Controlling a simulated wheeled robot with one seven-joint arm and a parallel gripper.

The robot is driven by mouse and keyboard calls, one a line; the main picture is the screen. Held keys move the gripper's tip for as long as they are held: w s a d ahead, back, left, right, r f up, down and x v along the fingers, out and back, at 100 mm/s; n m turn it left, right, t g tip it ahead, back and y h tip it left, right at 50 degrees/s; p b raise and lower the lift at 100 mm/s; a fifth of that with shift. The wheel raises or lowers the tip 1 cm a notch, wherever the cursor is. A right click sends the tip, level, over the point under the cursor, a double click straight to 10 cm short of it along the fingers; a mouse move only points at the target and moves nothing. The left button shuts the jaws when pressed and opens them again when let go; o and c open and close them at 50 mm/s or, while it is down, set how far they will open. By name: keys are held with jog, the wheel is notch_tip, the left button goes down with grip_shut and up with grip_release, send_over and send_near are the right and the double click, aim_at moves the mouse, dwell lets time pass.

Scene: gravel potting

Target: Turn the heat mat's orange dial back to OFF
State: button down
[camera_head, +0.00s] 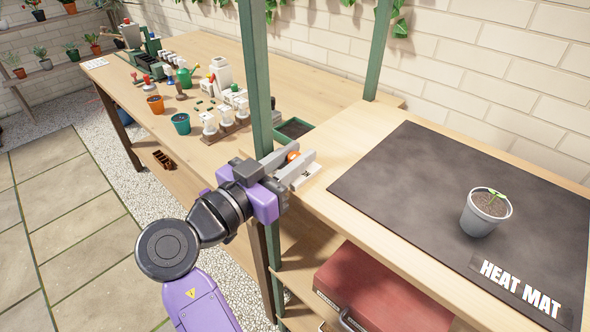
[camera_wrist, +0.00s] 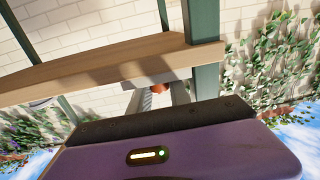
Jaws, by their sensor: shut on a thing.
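The orange dial (camera_head: 293,156) sits on a pale control box (camera_head: 308,172) at the left edge of the heat mat's shelf. My gripper (camera_head: 292,163) has its two grey fingers on either side of the dial and is shut on it. In the wrist view the dial (camera_wrist: 158,88) shows between the fingers, under the wooden shelf edge. The dial's pointer and the OFF mark are too small or hidden to read. The dark heat mat (camera_head: 400,190) lies on the shelf.
A grey pot with a seedling (camera_head: 486,212) stands on the mat. A green post (camera_head: 256,80) rises just behind my gripper. A red toolbox (camera_head: 375,290) sits on the lower shelf. Pots and bottles crowd the long bench (camera_head: 330,75) to the left.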

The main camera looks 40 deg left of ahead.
jog(key=shift+m+h+b, duration=0.5)
jog(key=shift+h+b, duration=0.05)
jog(key=shift+h, duration=0.25)
jog(key=shift+f, duration=0.1)
jog(key=c, duration=1.5)
grip_release()
jog(key=shift+s, duration=0.1)
